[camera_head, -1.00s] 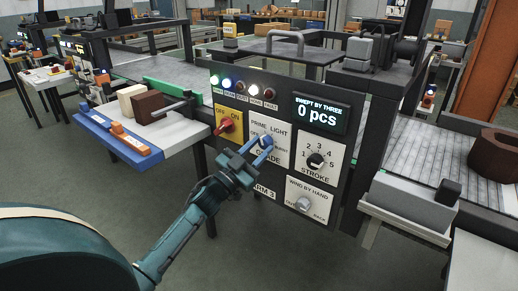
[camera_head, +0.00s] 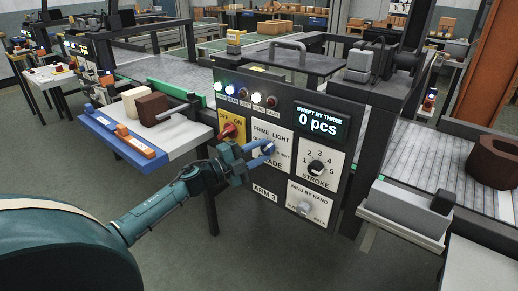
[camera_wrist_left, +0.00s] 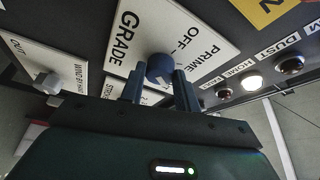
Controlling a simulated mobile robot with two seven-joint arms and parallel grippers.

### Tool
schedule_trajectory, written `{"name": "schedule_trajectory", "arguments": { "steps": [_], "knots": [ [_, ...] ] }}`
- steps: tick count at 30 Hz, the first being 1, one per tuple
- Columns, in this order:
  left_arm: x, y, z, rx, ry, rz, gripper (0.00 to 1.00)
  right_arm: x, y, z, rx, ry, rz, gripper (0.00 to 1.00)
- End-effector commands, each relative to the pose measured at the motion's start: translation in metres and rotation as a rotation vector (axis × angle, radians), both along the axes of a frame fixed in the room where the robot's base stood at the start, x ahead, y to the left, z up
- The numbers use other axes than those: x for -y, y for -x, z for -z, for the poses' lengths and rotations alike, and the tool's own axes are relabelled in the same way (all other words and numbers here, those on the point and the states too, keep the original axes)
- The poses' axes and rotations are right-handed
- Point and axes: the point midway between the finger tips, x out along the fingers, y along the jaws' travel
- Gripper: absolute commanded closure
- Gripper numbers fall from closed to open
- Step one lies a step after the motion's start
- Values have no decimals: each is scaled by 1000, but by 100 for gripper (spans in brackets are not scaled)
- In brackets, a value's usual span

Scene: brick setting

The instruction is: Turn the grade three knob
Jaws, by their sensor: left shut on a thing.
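The grade knob (camera_wrist_left: 160,68) is a round blue knob on a white plate marked GRADE, PRIME and OFF in the left wrist view. My left gripper (camera_wrist_left: 160,88) has one finger on each side of it and is shut on it. In the head view, the left gripper (camera_head: 262,152) reaches the grade plate (camera_head: 285,141) from the left. The fingers largely hide the knob there, and its pointer cannot be read. My right gripper is not in view.
The red on/off switch (camera_head: 228,131) is close on the left. The stroke knob (camera_head: 316,168) is on the right, and the wind-by-hand knob (camera_head: 305,208) is below it. The display (camera_head: 318,121) reads 0 pcs. A side table (camera_head: 180,140) with blocks stands left.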

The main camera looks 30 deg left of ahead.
Motion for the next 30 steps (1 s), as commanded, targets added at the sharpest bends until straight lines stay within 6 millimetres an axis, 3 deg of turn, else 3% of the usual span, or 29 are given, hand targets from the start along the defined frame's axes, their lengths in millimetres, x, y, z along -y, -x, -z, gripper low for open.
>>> {"name": "schedule_trajectory", "arguments": {
  "steps": [18, 30],
  "knots": [
    [-1, -1, -12, 48, -567, -2, 91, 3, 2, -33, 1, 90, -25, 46],
    [0, -1, -12, 65, -790, -4, 91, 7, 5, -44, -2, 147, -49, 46]
  ]
}}
